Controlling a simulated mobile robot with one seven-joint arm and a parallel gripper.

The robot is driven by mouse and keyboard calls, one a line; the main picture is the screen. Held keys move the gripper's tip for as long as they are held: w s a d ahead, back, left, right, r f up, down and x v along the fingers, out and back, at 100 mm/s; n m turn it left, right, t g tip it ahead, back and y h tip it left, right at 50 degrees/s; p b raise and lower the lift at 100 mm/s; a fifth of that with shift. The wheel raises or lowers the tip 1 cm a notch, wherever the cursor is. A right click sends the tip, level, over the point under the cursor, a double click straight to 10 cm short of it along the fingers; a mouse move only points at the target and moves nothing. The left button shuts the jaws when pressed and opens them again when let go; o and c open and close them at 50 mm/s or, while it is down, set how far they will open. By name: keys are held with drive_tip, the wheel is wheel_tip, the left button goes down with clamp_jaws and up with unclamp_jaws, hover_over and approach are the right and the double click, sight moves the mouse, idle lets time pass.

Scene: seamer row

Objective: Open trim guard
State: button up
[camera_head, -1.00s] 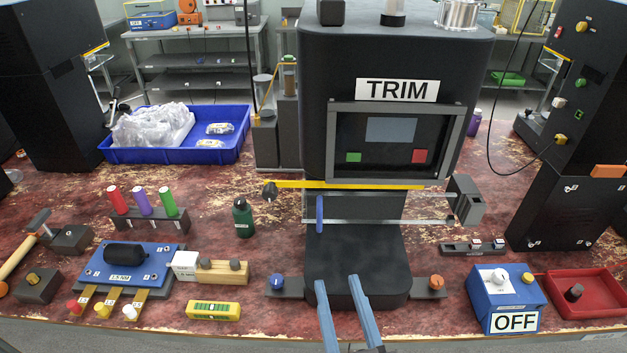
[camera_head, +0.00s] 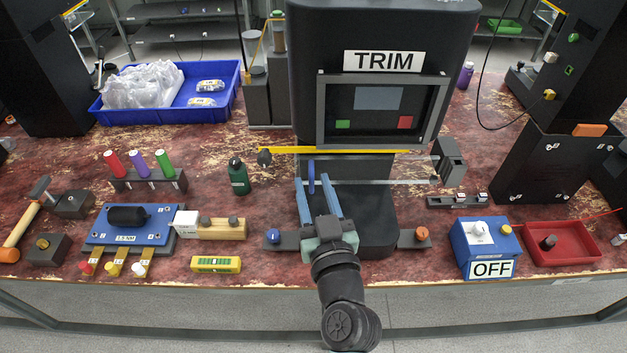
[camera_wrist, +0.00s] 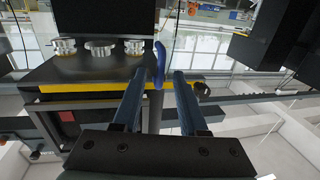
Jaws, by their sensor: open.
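The trim machine (camera_head: 384,61) stands at the middle of the bench. Its guard looks like a clear panel with a pale lower edge (camera_head: 375,182), below a yellow bar (camera_head: 340,150). An upright blue handle (camera_head: 311,172) is at the left part of the guard; it also shows in the wrist view (camera_wrist: 160,62). My gripper (camera_head: 312,181) is open, with one blue finger on each side of the handle. In the wrist view the handle stands between the fingertips (camera_wrist: 159,72), with gaps on both sides. The guard is down in front of the machine's opening.
A green bottle (camera_head: 238,178) stands left of the guard. A blue knob (camera_head: 273,236) and an orange knob (camera_head: 422,233) flank the machine base. A blue box marked OFF (camera_head: 490,248) is at right. A grey block (camera_head: 448,160) is at the guard's right end.

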drive_tip(key=shift+w+a, duration=0.1)
drive_tip(key=shift+w, duration=0.1)
clamp_jaws()
idle(1.4)
